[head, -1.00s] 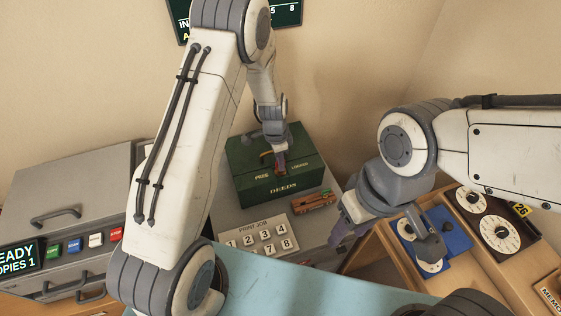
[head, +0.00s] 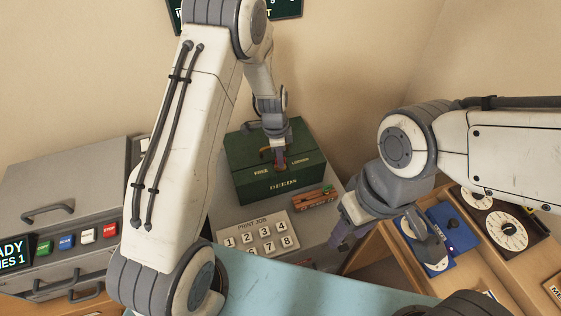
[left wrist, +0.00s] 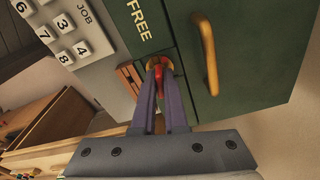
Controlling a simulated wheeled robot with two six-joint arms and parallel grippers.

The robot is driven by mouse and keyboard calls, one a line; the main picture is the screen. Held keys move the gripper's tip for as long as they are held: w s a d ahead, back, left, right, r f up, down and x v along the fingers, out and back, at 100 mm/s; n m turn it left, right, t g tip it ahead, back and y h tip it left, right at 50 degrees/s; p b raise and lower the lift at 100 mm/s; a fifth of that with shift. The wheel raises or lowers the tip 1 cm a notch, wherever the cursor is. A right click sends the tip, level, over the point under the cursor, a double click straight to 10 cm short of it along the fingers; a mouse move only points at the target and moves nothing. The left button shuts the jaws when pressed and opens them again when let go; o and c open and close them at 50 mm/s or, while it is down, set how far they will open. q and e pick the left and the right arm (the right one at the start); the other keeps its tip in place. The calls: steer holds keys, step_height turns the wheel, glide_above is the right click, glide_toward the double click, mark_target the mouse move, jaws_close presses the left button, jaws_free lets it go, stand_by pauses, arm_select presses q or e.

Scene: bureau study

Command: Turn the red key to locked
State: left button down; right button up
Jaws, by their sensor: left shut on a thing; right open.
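The red key (left wrist: 161,84) sits in a brass keyhole on the green deeds box (head: 252,187). The box has labels FREE and LOCKED and a brass handle (left wrist: 207,53). My left gripper (left wrist: 159,72) is shut on the red key, with its fingers on both sides of it. In the head view my left gripper (head: 279,160) is at the front of the box and mostly hides the key. The key's exact angle is hard to tell. My right gripper (head: 340,236) is open and empty, low to the right of the box.
A grey machine with coloured buttons (head: 66,190) is at left. Blue and dark dial units (head: 455,226) are at right.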

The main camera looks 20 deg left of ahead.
arm_select(q)
steer(key=shift+m, duration=0.4)
steer(key=shift+f+m+b, duration=0.15)
steer(key=shift+m+b, duration=0.15)
steer(key=shift+b, duration=0.1)
steer(key=shift+m+b, duration=0.55)
steer(key=shift+m, duration=0.95)
